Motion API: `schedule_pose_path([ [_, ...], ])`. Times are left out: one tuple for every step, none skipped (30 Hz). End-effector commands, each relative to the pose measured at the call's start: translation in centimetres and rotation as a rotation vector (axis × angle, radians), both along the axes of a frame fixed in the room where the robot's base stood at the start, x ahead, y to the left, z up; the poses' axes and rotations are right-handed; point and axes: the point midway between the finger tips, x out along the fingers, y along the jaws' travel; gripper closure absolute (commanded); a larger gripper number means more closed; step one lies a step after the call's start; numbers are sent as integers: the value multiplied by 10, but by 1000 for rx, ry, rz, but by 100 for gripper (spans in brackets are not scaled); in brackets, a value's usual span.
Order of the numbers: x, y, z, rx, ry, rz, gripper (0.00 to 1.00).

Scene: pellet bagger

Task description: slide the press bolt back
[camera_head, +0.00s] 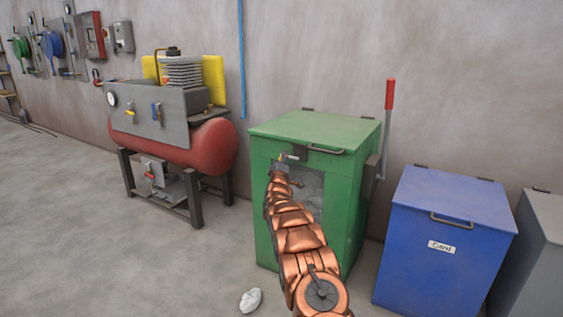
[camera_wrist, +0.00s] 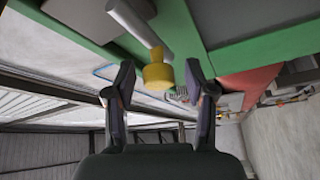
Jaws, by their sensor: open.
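The press is a green cabinet (camera_head: 316,133) with a flat green lid and an opening in its front holding grey-white material. Its bolt (camera_head: 292,157) is a short light metal rod near the top of the front. In the wrist view, the bolt is a grey rod (camera_wrist: 139,27) with a yellow knob (camera_wrist: 157,76) at its end. My gripper (camera_wrist: 160,72) is open, with the knob showing between its two fingers; whether either finger touches it I cannot tell. In the head view, my gripper (camera_head: 280,167) is small and partly hidden by my arm, just below the bolt.
A red-handled lever (camera_head: 389,110) stands at the press's right side. A blue bin (camera_head: 446,228) and a grey bin (camera_head: 535,255) stand to the right. A red tank machine (camera_head: 205,148) is to the left. A crumpled white lump (camera_head: 250,300) lies on the floor. The floor at left is clear.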

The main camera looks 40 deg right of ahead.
Motion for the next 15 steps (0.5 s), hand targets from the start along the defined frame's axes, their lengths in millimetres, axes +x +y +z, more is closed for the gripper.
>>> schedule_pose_path([
  [0,0,0,0,0,0,46],
  [0,0,0,0,0,0,46],
  [0,0,0,0,0,0,46],
  [0,0,0,0,0,0,49],
  [0,0,0,-1,-1,0,52],
  [0,0,0,-1,-1,0,56],
  [0,0,0,0,0,0,59],
  [0,0,0,-1,-1,0,62],
  [0,0,0,-1,-1,0,67],
  [0,0,1,-1,-1,0,70],
  [0,0,1,-1,-1,0,73],
  [0,0,1,-1,-1,0,77],
  [0,0,1,-1,-1,0,80],
  [0,0,1,-1,-1,0,83],
  [0,0,0,-1,-1,0,87],
])
